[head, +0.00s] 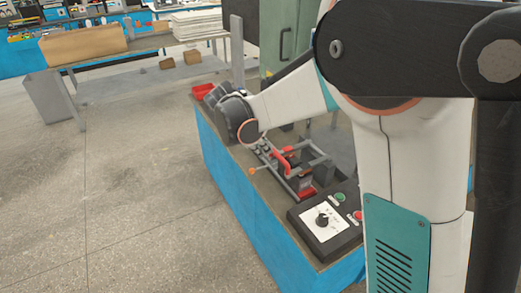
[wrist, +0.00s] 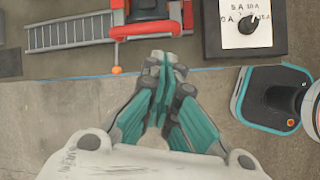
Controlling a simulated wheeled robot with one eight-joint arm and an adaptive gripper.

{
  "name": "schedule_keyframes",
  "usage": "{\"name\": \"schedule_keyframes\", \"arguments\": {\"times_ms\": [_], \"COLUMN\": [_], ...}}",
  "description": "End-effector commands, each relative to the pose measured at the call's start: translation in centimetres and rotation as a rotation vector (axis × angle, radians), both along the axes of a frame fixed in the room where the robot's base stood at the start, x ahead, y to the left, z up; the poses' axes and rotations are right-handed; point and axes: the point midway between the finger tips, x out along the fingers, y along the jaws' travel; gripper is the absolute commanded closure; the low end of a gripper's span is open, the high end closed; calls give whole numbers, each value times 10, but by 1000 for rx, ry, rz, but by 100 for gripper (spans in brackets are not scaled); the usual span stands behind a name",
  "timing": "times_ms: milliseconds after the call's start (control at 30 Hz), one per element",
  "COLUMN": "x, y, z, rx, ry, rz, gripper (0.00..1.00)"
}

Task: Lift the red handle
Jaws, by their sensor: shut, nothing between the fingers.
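The red handle (wrist: 147,30) is a U-shaped bar on a device with a grey ladder-like rail, at the top of the wrist view. It also shows in the head view (head: 283,160) on the blue-sided bench, partly behind grey bars. My gripper (wrist: 162,62) points toward it in the wrist view, teal fingers shut and empty. The fingertips appear just below the handle's near bar in the picture, not around it. I cannot tell their height relative to it. In the head view my fingertips are hidden.
An orange ball-ended lever (wrist: 117,70) sticks out at the device's near edge. A control box with a dial (wrist: 247,22) stands to the right; in the head view it has green and red buttons (head: 339,198). A red bin (head: 202,90) sits at the bench's far end. Floor left of the bench is clear.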

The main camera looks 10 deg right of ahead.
Motion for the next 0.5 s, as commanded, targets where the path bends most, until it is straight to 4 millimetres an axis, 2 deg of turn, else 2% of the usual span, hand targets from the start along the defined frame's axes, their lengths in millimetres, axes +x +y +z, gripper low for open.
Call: {"name": "schedule_keyframes", "arguments": {"times_ms": [100,300,500], "x": [12,22,25], "y": [14,29,35], "z": [-21,-50,-65], "rx": [-73,-170,-218], "ry": [66,160,209], "rz": [81,183,230], "gripper": [100,100,100]}}
